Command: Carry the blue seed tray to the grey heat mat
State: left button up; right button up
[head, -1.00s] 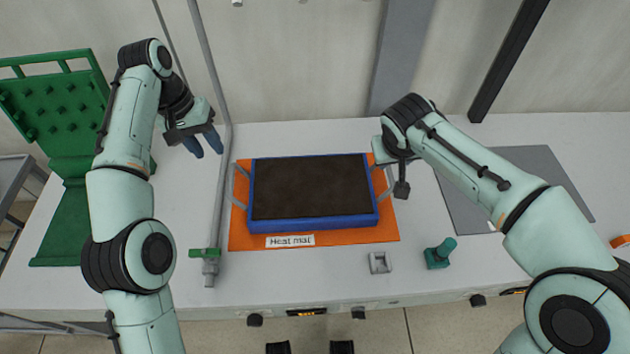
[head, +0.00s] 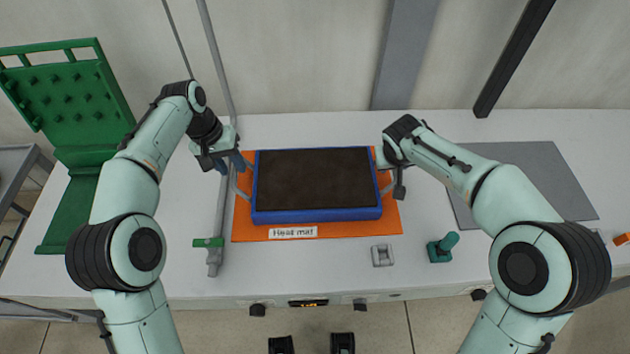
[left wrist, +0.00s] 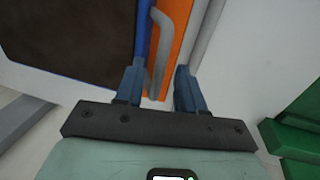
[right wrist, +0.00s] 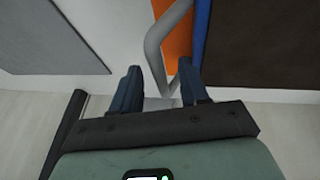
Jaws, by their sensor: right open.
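The blue seed tray (head: 317,215), filled with dark soil, sits flat on an orange mat (head: 340,230) with a "Heat mat" label (head: 293,232). A plain grey mat (head: 535,180) lies to the right, partly behind my right arm. The tray has a grey handle at each end. My left gripper (left wrist: 157,68) is open, its fingers on either side of the left handle (left wrist: 160,45). My right gripper (right wrist: 158,65) is open, its fingers on either side of the right handle (right wrist: 155,45). Its fingers are mostly hidden in the head view.
A green rack with a pegged panel (head: 68,95) stands at the left. A grey pole with a green clamp (head: 208,243) is left of the orange mat. A small grey fitting (head: 382,255) and a teal valve-like part (head: 442,247) are near the front edge.

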aim_at(234, 170)
pick_arm(q)
jog(key=shift+d+f, duration=0.15)
jog(key=shift+f, duration=0.65)
jog(key=shift+d+f, duration=0.15)
jog(key=shift+f, duration=0.6)
pick_arm(e)
jog(key=shift+x, duration=1.55)
pick_arm(q)
grip_shut()
pick_arm(e)
grip_shut()
pick_arm(q)
jog(key=shift+r, duration=0.1)
pick_arm(e)
jog(key=shift+r, duration=0.1)
